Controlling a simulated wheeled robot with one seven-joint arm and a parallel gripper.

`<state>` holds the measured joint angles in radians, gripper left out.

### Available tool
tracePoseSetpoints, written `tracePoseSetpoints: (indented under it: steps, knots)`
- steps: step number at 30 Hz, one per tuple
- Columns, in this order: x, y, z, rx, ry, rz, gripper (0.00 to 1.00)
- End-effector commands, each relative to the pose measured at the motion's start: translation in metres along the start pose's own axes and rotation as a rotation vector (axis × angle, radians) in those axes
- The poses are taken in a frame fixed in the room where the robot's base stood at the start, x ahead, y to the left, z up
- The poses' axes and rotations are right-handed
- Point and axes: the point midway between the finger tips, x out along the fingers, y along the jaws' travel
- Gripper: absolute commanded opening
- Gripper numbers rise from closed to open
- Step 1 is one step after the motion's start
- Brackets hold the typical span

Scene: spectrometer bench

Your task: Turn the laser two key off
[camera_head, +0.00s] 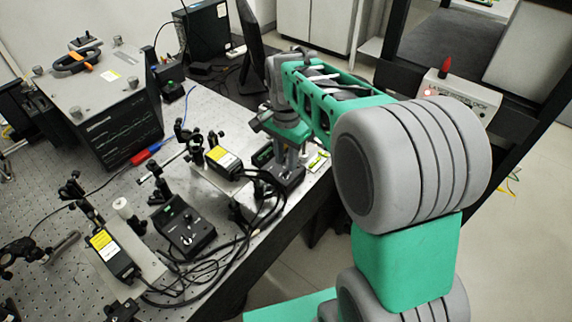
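My gripper (284,156) is at the far end of my green and grey arm, low over a black control box (287,178) near the bench's right edge. The gripper points down, and its fingers are small and partly merged with the box. I cannot tell whether they touch a key or how far apart they are. The key on this box is hidden. A second black control box (184,231) with a silver key (187,240) stands nearer, at the bench's middle. I cannot read which box is laser two.
Laser heads with yellow labels (222,157) (103,240), optic mounts and loose black cables (215,262) crowd the perforated bench (30,205). A large black instrument (120,110) stands at the back left. A white interlock box (462,92) with a red light is behind my arm.

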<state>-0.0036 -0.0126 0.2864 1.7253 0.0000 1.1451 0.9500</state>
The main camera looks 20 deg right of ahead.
Motion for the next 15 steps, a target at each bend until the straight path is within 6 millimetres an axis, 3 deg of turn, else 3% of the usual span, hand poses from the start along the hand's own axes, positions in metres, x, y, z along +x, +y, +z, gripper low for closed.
tracePoseSetpoints:
  steps: [6,15]
  knots:
    - [0.031,0.000,0.000,-0.002,0.000,0.000,0.28]
    - [0.036,-0.001,0.000,-0.004,0.002,-0.003,0.27]
